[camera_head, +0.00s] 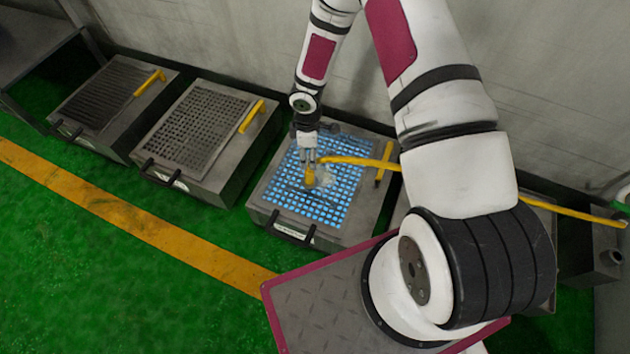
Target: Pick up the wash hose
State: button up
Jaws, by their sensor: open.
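The yellow wash hose (357,160) runs from the right side, passes behind my arm, and ends over the third station from the left. Its yellow end piece (310,177) lies at the middle of the blue-lit grid (335,205), next to a pale patch. My gripper (310,163) points down right at this end piece, with its fingers open. The fingers are very small here, so I cannot tell whether they touch the hose or stand around it.
Two more metal stations with dark grids (190,130) (110,92) and yellow handles stand to the left. A yellow-black handle (384,165) lies at the lit station's right edge. A grey wall is close behind. Green floor with a yellow stripe (140,220) is free in front.

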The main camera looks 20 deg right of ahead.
aim_at(310, 177)
notch_tip(310, 177, down, 8)
jog(key=b, duration=0.2)
jog(key=shift+s+b, duration=0.1)
jog(key=shift+b, duration=0.25)
jog(key=shift+d+f+b, duration=0.1)
jog(key=shift+f+b, duration=1.25)
jog(key=shift+f, duration=1.75)
jog(key=shift+r, duration=0.1)
grip_shut()
